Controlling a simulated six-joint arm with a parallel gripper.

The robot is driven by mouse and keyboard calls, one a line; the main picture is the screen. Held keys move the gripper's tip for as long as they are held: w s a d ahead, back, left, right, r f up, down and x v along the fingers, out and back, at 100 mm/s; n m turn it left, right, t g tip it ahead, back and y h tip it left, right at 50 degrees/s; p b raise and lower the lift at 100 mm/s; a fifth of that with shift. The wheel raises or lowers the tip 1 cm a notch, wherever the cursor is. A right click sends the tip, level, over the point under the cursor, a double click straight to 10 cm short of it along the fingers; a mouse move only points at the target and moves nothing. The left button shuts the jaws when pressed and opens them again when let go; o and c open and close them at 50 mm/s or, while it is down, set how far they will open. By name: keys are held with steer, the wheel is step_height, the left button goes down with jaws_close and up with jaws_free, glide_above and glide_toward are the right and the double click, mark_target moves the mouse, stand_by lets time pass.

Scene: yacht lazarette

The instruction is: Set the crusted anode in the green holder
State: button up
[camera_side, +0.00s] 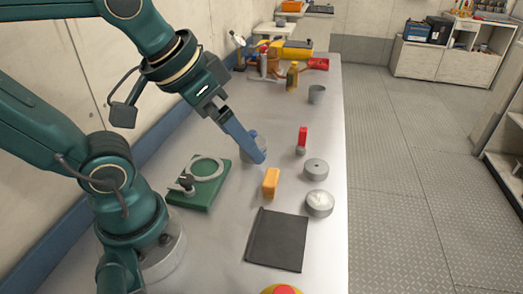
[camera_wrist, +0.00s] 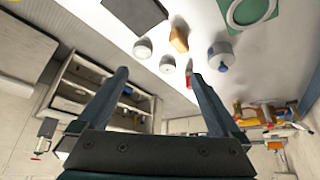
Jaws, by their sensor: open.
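The anode that looks crusted is a grey disc with a pale, patchy top (camera_side: 319,204), lying on the bench right of the black mat; it also shows in the wrist view (camera_wrist: 143,48). A plainer grey disc with a small centre hole (camera_side: 316,168) lies just behind it. The green holder (camera_side: 189,203) is a flat plate with a pale ring, on the bench at left; part of it shows in the wrist view (camera_wrist: 268,14). My gripper (camera_side: 260,157) is open and empty above the bench, between the holder and the discs. Its spread fingers show in the wrist view (camera_wrist: 159,75).
An orange block (camera_side: 271,182), black mat (camera_side: 276,240), red-handled item (camera_side: 302,138) and grey cup (camera_side: 317,94) stand nearby. Tools and bottles crowd the far end.

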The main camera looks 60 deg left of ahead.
steer(key=w+r+g, duration=0.1)
steer(key=w+r, duration=0.1)
steer(key=w, duration=0.4)
steer(key=g, duration=0.5)
glide_above(321, 199)
step_height(321, 199, down, 14)
steer(key=shift+m, duration=0.3)
steer(key=shift+s+f, duration=0.1)
steer(key=shift+f, duration=2.65)
jaws_close()
